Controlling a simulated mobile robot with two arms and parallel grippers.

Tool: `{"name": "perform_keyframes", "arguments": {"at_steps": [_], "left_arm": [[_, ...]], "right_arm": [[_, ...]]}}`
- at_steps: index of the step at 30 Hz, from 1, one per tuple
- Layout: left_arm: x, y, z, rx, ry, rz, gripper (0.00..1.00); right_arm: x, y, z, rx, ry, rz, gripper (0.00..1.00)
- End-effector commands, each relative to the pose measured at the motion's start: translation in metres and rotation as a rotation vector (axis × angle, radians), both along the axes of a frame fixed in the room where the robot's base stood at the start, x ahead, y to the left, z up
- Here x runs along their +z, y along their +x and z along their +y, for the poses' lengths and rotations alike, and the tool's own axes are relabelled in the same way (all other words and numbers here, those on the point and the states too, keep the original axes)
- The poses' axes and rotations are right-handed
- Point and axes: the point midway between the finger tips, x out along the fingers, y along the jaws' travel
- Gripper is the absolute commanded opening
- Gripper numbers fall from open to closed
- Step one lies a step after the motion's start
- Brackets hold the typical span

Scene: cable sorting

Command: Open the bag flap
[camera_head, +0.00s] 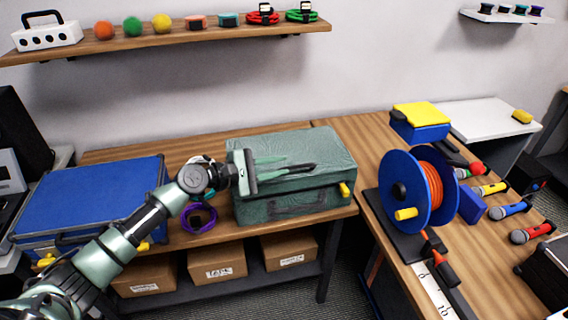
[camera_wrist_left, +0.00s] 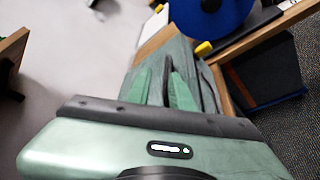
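The bag (camera_head: 325,150) is a green, box-shaped case on the wooden bench, with a dark front handle (camera_head: 298,206) and a yellow catch (camera_head: 344,189) at its front right. Its top looks closed. My left gripper (camera_head: 300,163) is above the bag's top, its fingers pointing right, slightly apart and with nothing between them. I cannot tell if they touch the lid. In the left wrist view, the two fingers (camera_wrist_left: 157,75) show a narrow gap, with the green bag (camera_wrist_left: 205,75) behind them. My right gripper is not in view.
A blue case (camera_head: 90,195) lies left of the bag, with a purple cable coil (camera_head: 199,218) between them. A blue reel with orange cable (camera_head: 432,190) and several microphones (camera_head: 510,209) are on the right bench. A shelf (camera_head: 170,41) hangs behind.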

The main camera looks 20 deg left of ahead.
Motion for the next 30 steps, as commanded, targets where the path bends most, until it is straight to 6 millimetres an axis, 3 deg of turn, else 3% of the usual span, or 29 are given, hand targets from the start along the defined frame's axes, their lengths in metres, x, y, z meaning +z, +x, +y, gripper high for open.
{"name": "perform_keyframes", "arguments": {"at_steps": [8, 30], "left_arm": [[0.0035, -0.0109, 0.0079, -0.001, 0.002, 0.0, 0.22], [0.0029, -0.0115, 0.0075, -0.003, 0.004, -0.001, 0.22]], "right_arm": [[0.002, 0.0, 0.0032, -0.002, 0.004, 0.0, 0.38], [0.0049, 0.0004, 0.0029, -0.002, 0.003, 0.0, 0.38]]}}
